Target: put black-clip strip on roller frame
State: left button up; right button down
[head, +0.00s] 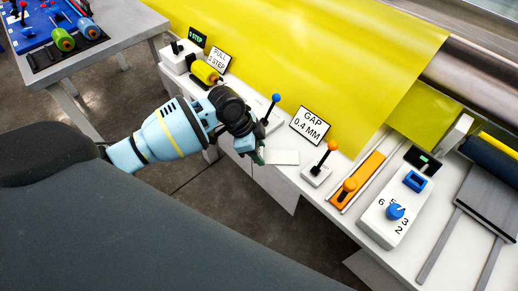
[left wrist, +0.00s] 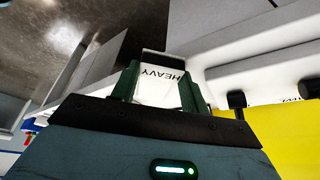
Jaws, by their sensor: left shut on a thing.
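My left gripper (head: 260,155) reaches over the white bench from the left. It is shut on a white strip (head: 282,157), which sticks out to the right over the bench's front edge. In the left wrist view the strip (left wrist: 158,90) sits between the two green fingers and reads HEAVY, upside down. A black band at its far end looks like the black clip (left wrist: 155,62). A frame with grey side rails and a dark blue roller (head: 490,155) at the far right may be the roller frame; I cannot tell for sure. My right gripper is not in view.
A blue-knobbed lever (head: 275,99) stands just behind the gripper. A GAP 0.4 MM sign (head: 310,125), an orange-knobbed lever (head: 319,165), an orange slider (head: 358,180) and a dial box (head: 397,208) line the bench to the right. A yellow sheet (head: 330,60) hangs behind.

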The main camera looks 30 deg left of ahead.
pick_arm(q)
jog(key=shift+f, duration=0.1)
jog(key=o, duration=1)
jog(key=shift+c, duration=0.2)
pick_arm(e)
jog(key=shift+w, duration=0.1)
pick_arm(q)
jog(key=p+v, duration=0.1)
jog(key=v, duration=1.1)
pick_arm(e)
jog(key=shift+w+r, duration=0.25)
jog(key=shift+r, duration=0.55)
pick_arm(q)
jog(key=shift+d, duration=0.1)
